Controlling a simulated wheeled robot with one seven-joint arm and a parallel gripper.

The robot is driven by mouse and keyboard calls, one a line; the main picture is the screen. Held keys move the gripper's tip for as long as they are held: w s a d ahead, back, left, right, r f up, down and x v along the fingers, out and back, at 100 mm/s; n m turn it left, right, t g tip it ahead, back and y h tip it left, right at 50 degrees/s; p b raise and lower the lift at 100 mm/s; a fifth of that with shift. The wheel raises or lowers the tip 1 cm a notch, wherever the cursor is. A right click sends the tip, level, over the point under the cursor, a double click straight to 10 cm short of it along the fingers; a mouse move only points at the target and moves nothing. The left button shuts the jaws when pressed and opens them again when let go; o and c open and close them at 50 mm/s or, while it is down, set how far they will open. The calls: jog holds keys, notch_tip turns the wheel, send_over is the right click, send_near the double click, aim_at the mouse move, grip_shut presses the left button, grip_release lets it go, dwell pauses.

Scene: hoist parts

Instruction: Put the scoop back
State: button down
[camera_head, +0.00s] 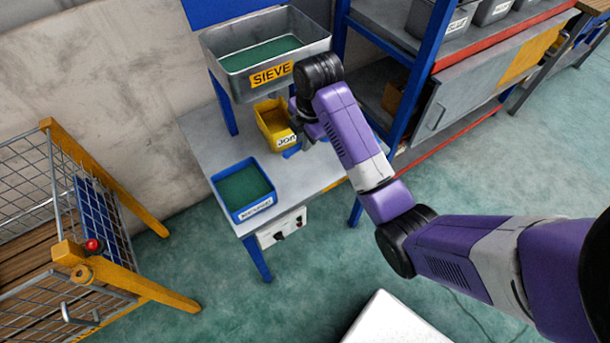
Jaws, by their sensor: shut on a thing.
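My gripper (303,139) is over the right part of the grey workbench (311,172), just right of the yellow bin. It is shut on a small blue thing that looks like the scoop (291,153). Most of the scoop is hidden by my gripper and wrist, and I cannot tell whether it touches the bench. The yellow bin (268,108) has a white label on its front. A blue tray (238,213) with green material stands at the front left of the bench.
A grey metal bin labelled SIEVE (222,85), holding green material, is raised above the back of the bench. A blue-framed shelf (415,75) stands close to the right. A wire cage with yellow posts (150,292) is at the left.

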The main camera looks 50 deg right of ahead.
jog(key=s+x, duration=0.1)
jog(key=x, duration=0.4)
jog(key=s+x, duration=0.1)
jog(key=x, duration=0.5)
jog(key=s+a+x, duration=0.1)
jog(key=x, duration=0.4)
jog(key=shift+s+d+f, duration=0.1)
jog(key=shift+s+f, duration=0.05)
jog(key=shift+f, duration=0.45)
jog(key=shift+f, duration=0.1)
jog(key=c, duration=1.4)
grip_release()
